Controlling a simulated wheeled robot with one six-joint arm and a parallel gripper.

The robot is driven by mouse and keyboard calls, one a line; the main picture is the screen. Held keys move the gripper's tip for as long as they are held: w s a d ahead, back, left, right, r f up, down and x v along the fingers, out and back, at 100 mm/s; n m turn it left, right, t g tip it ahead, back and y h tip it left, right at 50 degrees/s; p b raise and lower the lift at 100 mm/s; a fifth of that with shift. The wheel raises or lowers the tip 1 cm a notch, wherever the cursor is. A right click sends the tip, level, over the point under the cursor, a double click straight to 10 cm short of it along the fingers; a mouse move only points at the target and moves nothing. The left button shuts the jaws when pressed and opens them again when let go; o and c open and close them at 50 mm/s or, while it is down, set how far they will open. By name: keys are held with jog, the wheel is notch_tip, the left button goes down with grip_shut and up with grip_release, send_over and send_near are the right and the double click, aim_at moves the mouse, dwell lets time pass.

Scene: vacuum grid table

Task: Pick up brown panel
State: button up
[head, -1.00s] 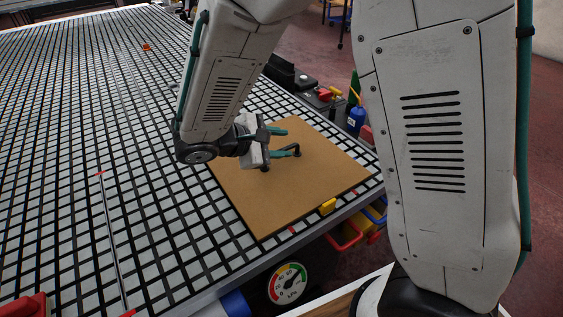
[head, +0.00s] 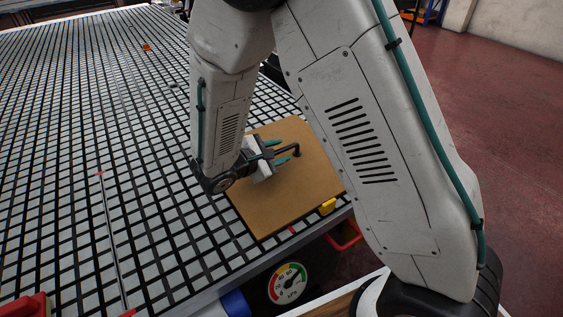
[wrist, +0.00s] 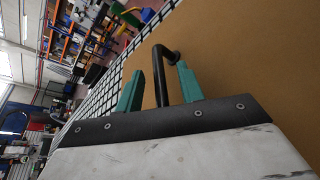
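The brown panel (head: 265,215) lies flat on the grid table near its right edge. It has a black bent handle (head: 296,150), which also shows in the wrist view (wrist: 167,52). My gripper (head: 277,152) is over the panel with its two green fingers pointing toward the right. In the wrist view the fingers (wrist: 160,88) are apart, with the handle between them in the picture and gaps showing on both sides. Part of the handle is hidden behind the gripper body. My arm hides the panel's right corner in the head view.
The black and white grid table (head: 110,180) is mostly clear to the left. A yellow piece (head: 328,206) sits at the panel's front edge. A gauge (head: 288,283) and a red bin (head: 345,236) are below the table edge. A red part (head: 25,306) is at lower left.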

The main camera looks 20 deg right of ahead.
grip_shut()
dwell(1.4)
